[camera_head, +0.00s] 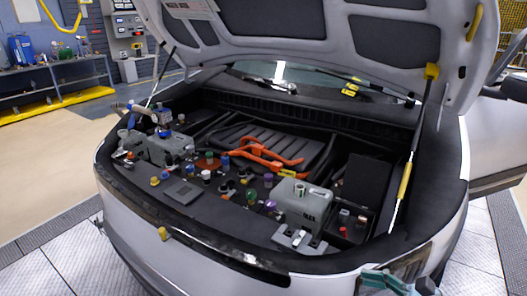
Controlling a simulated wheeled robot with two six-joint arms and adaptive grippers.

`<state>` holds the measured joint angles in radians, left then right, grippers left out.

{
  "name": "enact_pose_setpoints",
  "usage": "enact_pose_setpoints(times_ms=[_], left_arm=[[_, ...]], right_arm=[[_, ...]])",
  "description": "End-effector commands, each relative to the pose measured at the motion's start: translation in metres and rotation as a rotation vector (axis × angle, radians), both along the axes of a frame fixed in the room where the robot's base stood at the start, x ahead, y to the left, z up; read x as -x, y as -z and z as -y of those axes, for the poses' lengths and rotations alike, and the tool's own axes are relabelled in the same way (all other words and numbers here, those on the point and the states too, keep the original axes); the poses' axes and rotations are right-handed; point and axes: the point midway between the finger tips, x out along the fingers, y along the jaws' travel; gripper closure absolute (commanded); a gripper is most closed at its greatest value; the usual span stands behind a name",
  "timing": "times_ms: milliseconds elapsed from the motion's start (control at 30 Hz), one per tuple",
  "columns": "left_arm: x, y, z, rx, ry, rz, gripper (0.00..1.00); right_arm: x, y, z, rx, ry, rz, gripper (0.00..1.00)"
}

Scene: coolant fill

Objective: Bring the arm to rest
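The open front bay of a silver car (200,262) fills the middle of the head view. A teal and dark part (385,284) shows at the bottom edge on the right, cut off by the frame. It may be part of my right gripper, but its fingers cannot be made out. It shows in front of the car's front edge, and nothing is seen held in it. No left gripper can be made out.
The raised hood (300,25) overhangs the bay, with a yellow-sleeved strut (404,182) at right. A grey unit (160,148) with a metal and blue fitting stands at the bay's left. Several coloured caps and orange cables (265,152) lie between. A workbench (60,75) stands at back left; floor there is clear.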

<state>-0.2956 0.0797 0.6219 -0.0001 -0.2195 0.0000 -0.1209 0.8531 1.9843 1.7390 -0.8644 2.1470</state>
Motion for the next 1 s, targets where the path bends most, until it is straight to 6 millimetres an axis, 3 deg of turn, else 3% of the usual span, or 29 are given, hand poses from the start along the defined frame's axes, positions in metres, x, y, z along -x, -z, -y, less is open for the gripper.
enact_pose_setpoints(times_ms=[267, 433, 567, 733, 833, 933, 1000], left_arm=[[0.001, 0.000, 0.000, 0.000, 0.000, -0.001, 0.60], [0.001, 0.000, 0.000, 0.000, 0.000, -0.001, 0.60], [0.002, 0.000, 0.000, 0.000, 0.000, -0.003, 0.60], [0.005, 0.000, 0.000, 0.000, -0.001, -0.008, 0.60], [0.005, 0.000, 0.000, 0.000, -0.001, -0.009, 0.60], [0.005, 0.000, 0.000, 0.000, 0.000, -0.008, 0.60], [0.005, 0.000, 0.000, 0.000, 0.000, -0.008, 0.60]], right_arm=[[-0.014, 0.005, 0.013, 0.197, -0.051, 0.252, 0.20], [-0.034, 0.028, 0.047, 0.436, -0.056, 0.422, 0.20], [-0.051, 0.058, 0.087, 0.692, -0.069, 0.545, 0.20], [-0.058, 0.119, 0.153, 1.110, -0.162, 0.650, 0.20], [-0.041, 0.177, 0.198, 1.413, -0.325, 0.661, 0.20], [0.008, 0.260, 0.235, 1.717, -0.674, 0.623, 0.20], [0.062, 0.320, 0.241, 1.830, -1.006, 0.595, 0.20]])
